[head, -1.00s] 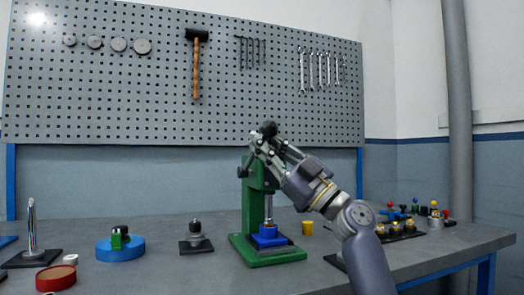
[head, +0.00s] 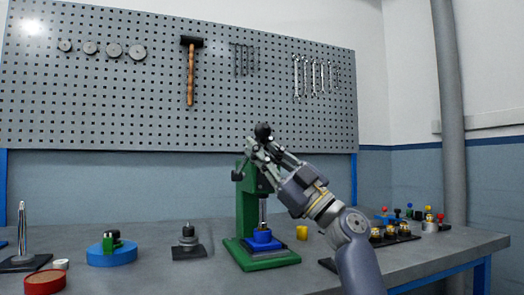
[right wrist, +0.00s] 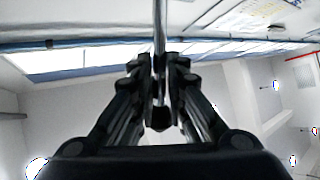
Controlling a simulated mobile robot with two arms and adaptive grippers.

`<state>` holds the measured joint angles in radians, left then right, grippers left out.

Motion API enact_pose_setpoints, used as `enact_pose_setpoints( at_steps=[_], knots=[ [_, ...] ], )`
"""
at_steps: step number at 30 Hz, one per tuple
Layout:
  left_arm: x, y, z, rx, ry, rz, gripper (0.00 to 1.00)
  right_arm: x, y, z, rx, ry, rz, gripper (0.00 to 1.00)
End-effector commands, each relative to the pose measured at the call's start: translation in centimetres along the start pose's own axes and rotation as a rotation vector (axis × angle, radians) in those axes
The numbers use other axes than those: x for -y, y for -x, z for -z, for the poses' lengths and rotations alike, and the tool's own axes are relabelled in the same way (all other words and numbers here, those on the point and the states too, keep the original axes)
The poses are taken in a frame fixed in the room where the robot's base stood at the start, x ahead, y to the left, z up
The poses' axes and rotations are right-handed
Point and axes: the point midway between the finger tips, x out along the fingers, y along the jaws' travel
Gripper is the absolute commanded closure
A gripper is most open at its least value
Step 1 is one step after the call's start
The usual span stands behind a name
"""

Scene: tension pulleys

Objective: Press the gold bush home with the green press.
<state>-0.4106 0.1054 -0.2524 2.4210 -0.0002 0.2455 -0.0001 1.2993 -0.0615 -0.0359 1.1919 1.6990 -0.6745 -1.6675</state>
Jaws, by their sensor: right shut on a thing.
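The green press (head: 246,205) stands on the bench, its base under a blue holder (head: 262,238). Its metal ram (head: 263,211) points down at the top of the holder. My right gripper (head: 257,150) is shut on the press lever, just below its black knob (head: 263,130). In the right wrist view, the fingers (right wrist: 159,80) close around the lever's metal rod (right wrist: 159,32). I cannot make out the gold bush at the holder; the ram and the small size hide it. My left gripper is not in view.
A yellow cylinder (head: 302,232) stands right of the press. A dark tray (head: 401,239) with several gold-topped parts lies farther right. A blue round block (head: 112,257), a dark fixture (head: 188,246) and a red dish (head: 45,282) are on the left.

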Motion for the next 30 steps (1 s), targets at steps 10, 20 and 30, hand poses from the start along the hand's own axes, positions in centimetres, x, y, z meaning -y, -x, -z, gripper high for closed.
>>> enact_pose_setpoints(
  at_steps=[10,20,30],
  knots=[
    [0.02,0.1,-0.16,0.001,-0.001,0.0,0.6,1.58,0.0,-0.65,0.006,0.002,0.035,1.0],
    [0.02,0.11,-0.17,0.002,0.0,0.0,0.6,1.59,-0.01,-0.64,0.006,0.002,0.035,1.0],
    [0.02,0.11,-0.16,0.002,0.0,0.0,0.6,1.59,-0.02,-0.64,0.006,0.002,0.035,0.71]
  ],
)
